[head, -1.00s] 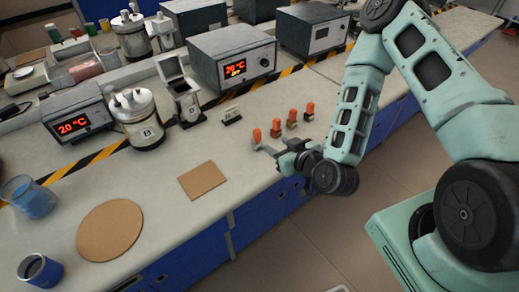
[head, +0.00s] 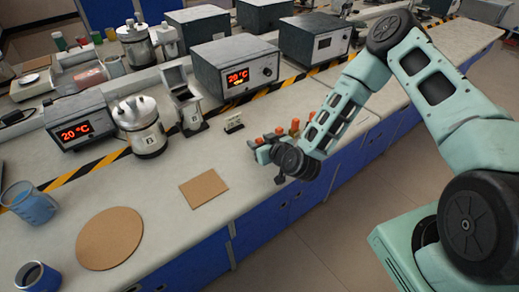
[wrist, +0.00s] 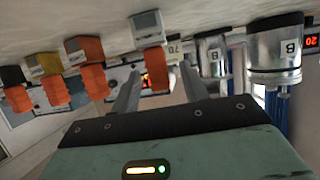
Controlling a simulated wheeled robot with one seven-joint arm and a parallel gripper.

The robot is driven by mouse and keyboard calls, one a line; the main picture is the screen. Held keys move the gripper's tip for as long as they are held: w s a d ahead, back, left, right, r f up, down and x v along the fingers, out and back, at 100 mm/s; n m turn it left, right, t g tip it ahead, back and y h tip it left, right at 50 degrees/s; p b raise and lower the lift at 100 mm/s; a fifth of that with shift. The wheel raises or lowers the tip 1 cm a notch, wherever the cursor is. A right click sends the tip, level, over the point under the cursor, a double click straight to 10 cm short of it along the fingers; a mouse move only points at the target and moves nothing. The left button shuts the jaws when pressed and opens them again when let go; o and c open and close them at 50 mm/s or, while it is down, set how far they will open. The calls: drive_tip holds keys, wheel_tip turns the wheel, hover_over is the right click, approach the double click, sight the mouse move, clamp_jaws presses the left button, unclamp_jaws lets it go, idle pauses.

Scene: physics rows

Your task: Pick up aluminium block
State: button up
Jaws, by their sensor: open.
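The aluminium block (wrist: 147,25) is a silver-grey block with an orange ribbed handle. It shows at the upper middle of the wrist view, which is upside down. My gripper (wrist: 158,78) is open and empty, with its two fingers pointing at the block and the handle lined up in the gap between them. I cannot tell whether the fingertips reach past the handle. In the head view my gripper (head: 262,151) is at the left end of the row of orange-handled blocks and largely hides the aluminium block there.
A copper-coloured block (wrist: 84,48), a brass-coloured block (wrist: 45,65) and a dark block (wrist: 12,76) stand in the same row. A small label stand (head: 233,122), a steel vessel (head: 140,125) and a cardboard square (head: 204,188) are nearby on the bench. The bench front is clear.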

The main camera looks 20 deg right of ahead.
drive_tip(key=shift+x, duration=1.2)
clamp_jaws()
drive_tip(key=shift+r, duration=0.1)
